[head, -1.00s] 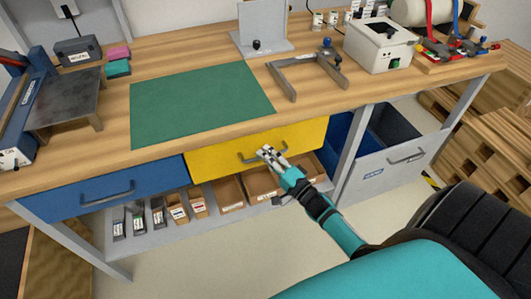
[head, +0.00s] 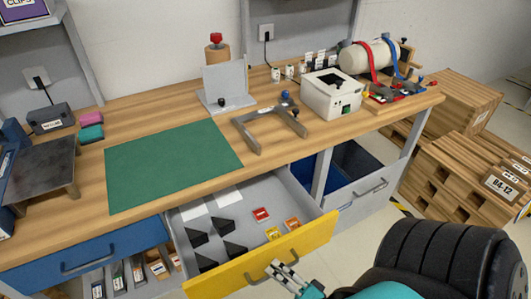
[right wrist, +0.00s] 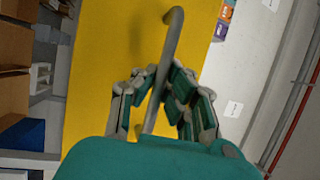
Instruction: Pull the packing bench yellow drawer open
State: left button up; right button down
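The yellow drawer (head: 262,262) of the packing bench stands pulled out, with its grey inside showing. Its grey bar handle (head: 293,261) is on the front. My right gripper (head: 274,269) is at the handle. In the right wrist view, the fingers (right wrist: 160,82) close in from both sides around the handle bar (right wrist: 174,40), against the yellow front (right wrist: 105,70). My left gripper is not in view.
Black wedge-shaped pieces (head: 228,227) and small red, yellow and orange packs (head: 261,214) lie in the drawer. The blue drawer (head: 85,254) at left is shut. A green mat (head: 170,168) lies on the bench top. Wooden pallets (head: 465,175) stand at right.

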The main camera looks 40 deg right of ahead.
jog(key=shift+s+a+f, duration=0.1)
jog(key=shift+s+a, duration=0.1)
jog(key=shift+s, duration=0.65)
jog(key=shift+s+a+f, duration=0.1)
jog(key=shift+s+a, duration=0.05)
jog(key=shift+s, duration=0.7)
jog(key=c, duration=1.4)
grip_release()
jog(key=shift+w+r, duration=0.1)
jog(key=v, duration=1.2)
